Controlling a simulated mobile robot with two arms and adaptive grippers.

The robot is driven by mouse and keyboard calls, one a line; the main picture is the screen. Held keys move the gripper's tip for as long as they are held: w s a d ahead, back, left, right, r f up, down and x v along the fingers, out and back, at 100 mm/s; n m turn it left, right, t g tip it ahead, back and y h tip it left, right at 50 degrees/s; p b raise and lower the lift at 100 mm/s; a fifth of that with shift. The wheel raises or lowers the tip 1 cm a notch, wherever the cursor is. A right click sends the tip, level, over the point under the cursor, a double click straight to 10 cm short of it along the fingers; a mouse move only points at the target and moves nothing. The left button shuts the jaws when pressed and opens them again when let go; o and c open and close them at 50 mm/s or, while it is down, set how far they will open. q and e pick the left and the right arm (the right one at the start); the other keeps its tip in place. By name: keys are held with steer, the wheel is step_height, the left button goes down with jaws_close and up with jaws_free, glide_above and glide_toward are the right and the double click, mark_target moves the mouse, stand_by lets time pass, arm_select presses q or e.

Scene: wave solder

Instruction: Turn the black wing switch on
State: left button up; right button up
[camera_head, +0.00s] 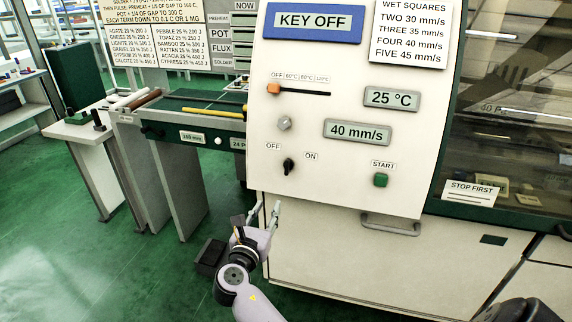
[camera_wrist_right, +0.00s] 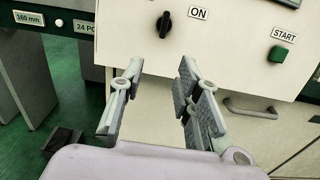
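The black wing switch (camera_head: 288,165) is on the white control panel, between the OFF label (camera_head: 273,146) and the ON label (camera_head: 311,156). Its wing looks roughly upright with a slight tilt; I cannot tell its exact setting. It also shows in the right wrist view (camera_wrist_right: 164,24), beyond the fingers and near the top edge. My right gripper (camera_head: 264,211) is below and left of the switch, in front of the machine's lower front. Its fingers stand apart in the right wrist view (camera_wrist_right: 160,82), with nothing between them. My left gripper is not in view.
The panel (camera_head: 340,190) also has a green START button (camera_head: 381,180), a grey knob (camera_head: 284,123) and an orange slider (camera_head: 274,89). A metal handle (camera_head: 391,227) sticks out below. A green-sided conveyor (camera_head: 205,125) stands to the left. The floor at left is open.

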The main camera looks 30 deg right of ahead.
steer(key=r, duration=0.2)
steer(key=p, duration=0.2)
glide_toward(286, 168)
steer(key=shift+h, duration=0.4)
steer(key=x, duration=0.9)
steer(key=shift+w+d+f, duration=0.15)
steer(key=shift+w, duration=0.15)
jaws_close()
